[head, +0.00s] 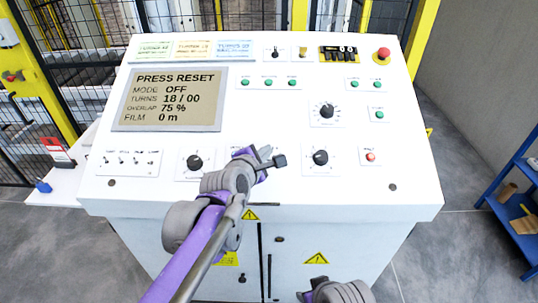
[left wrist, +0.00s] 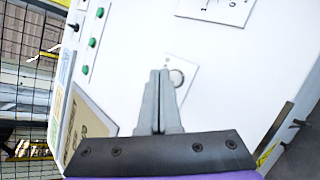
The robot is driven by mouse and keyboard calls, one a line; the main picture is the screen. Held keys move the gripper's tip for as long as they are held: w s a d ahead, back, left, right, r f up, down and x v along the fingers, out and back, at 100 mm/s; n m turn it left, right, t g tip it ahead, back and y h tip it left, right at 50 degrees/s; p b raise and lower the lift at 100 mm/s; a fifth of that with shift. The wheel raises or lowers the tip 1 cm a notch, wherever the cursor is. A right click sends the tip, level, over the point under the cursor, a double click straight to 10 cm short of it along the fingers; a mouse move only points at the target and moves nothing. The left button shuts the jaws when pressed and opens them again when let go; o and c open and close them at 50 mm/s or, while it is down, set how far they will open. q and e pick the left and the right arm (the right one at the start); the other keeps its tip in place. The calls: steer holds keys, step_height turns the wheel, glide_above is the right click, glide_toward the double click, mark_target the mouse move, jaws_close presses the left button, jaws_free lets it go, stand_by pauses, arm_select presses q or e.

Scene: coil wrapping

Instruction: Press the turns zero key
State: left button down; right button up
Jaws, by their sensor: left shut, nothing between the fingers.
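The white control panel (head: 225,150) fills the middle of the head view. Its display (head: 172,100) reads PRESS RESET, MODE OFF, TURNS 18 / 00, OVERLAP 75 %, FILM 0 m. Several green buttons (head: 268,83) sit right of the display, and another green button (head: 378,114) is at the right. Their labels are too small to read, so I cannot tell which key is turns zero. My left gripper (head: 272,160) is shut and empty over the lower middle of the panel; its closed fingers (left wrist: 160,88) show in the left wrist view. My right gripper (head: 310,290) is partly visible at the bottom edge.
Black knobs stand left (head: 195,162) and right (head: 320,157) of my left gripper, with another knob (head: 326,111) higher up. A red emergency button (head: 383,53) is at the top right, a small red button (head: 370,156) lower down. A blue rack (head: 515,205) stands far right.

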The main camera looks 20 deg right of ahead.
arm_select(q)
steer(key=shift+w+f, duration=0.15)
steer(key=shift+f, duration=0.25)
steer(key=shift+w+d+f+b, duration=0.1)
steer(key=shift+w+f+b, duration=0.05)
steer(key=shift+f+b, duration=0.2)
stand_by(0.8)
steer(key=shift+r, duration=0.15)
steer(key=shift+s+r+p, duration=0.25)
steer(key=shift+r+p, duration=0.35)
steer(key=shift+p, duration=0.1)
steer(key=shift+s+r, duration=0.1)
steer(key=r+p, duration=0.1)
steer(key=s+r+p, duration=0.1)
steer(key=r, duration=0.1)
steer(key=r+p, duration=0.1)
steer(key=shift+s+a+r, duration=0.15)
steer(key=shift+s+a, duration=0.2)
steer(key=shift+s, duration=0.05)
